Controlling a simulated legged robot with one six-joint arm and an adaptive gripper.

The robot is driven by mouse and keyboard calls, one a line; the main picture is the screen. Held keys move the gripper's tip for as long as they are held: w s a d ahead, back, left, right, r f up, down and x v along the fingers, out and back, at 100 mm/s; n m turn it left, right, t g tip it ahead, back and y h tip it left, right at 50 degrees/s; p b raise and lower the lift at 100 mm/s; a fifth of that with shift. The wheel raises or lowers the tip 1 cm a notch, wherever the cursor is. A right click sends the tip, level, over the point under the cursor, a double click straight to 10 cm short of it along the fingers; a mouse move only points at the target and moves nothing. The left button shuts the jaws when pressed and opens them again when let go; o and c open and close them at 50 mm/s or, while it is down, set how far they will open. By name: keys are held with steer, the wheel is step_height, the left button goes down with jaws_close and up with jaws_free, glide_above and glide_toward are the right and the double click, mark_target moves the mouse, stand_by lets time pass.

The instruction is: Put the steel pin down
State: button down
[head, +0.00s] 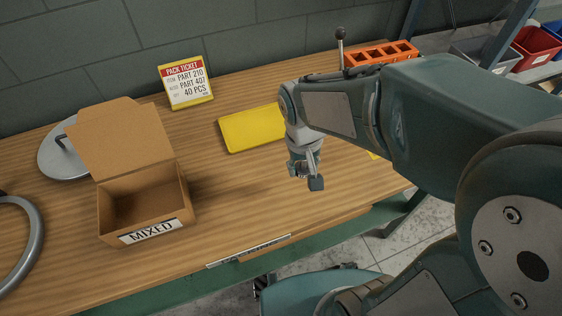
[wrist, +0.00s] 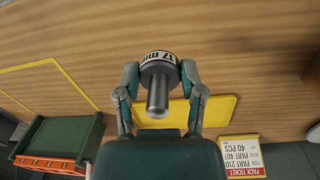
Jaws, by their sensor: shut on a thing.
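My gripper (head: 306,168) is over the right part of the wooden bench, in front of the yellow tray (head: 245,129). In the wrist view my gripper (wrist: 160,74) is shut on the steel pin (wrist: 158,98), a grey cylinder with a wider collar and a white band reading "17 m…". The pin lies between both fingers. In the head view only a small grey end (head: 316,184) shows below the fingers. The yellow tray also shows in the wrist view (wrist: 220,112), partly hidden behind the gripper; its visible surface looks empty.
A pack ticket (head: 187,88) and an orange rack (head: 382,52) stand at the back. A yellow outline (wrist: 45,65) marks the bench. The bench between carton and gripper is clear.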

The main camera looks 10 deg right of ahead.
glide_above(284, 178)
steer(key=f, duration=0.5)
steer(key=shift+s+d+f, duration=0.25)
steer(key=shift+s+d, duration=0.05)
steer(key=shift+s, duration=0.05)
steer(key=shift+w+a+f, duration=0.35)
steer(key=shift+f, duration=0.15)
step_height(284, 178, down, 3)
steer(key=shift+a+f, duration=0.1)
steer(key=shift+a, duration=0.05)
steer(key=shift+c, duration=1)
jaws_free()
